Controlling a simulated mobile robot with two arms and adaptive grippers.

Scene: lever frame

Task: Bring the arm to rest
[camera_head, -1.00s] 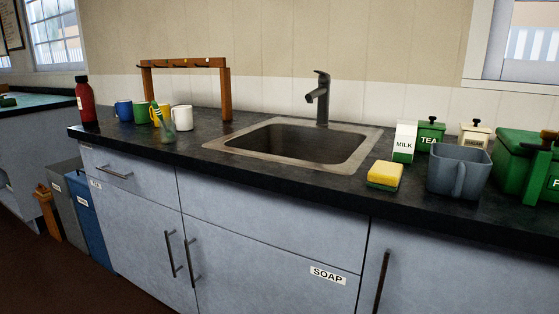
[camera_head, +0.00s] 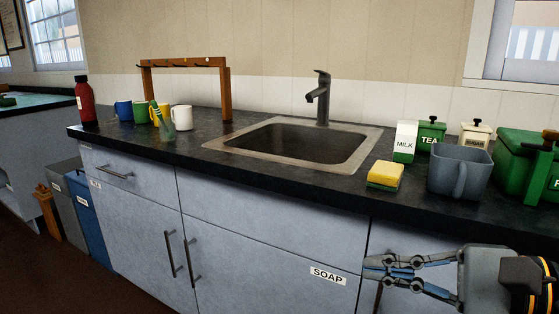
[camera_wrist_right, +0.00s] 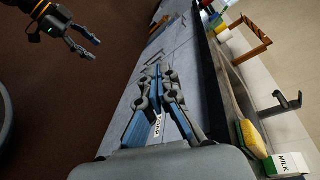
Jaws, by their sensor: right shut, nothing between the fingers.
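My right gripper (camera_head: 370,268) is in the lower right of the head view, in front of the cabinet doors and below the counter edge. Its fingertips are together with nothing between them, pointing left. It also shows in the right wrist view (camera_wrist_right: 160,72), where it is shut and empty, with the cabinet fronts behind it. My left gripper (camera_wrist_right: 95,50) shows only in the right wrist view, at the upper left over the brown floor. Its two fingers are apart and hold nothing. The left arm is out of the head view.
The dark counter (camera_head: 280,182) holds a sink (camera_head: 228,150), a yellow-green sponge (camera_head: 385,176), a milk carton (camera_head: 404,141), a grey jug (camera_head: 458,172), several mugs and a red bottle (camera_head: 86,103). Grey and blue bins (camera_head: 88,215) stand at left. The floor in front looks clear.

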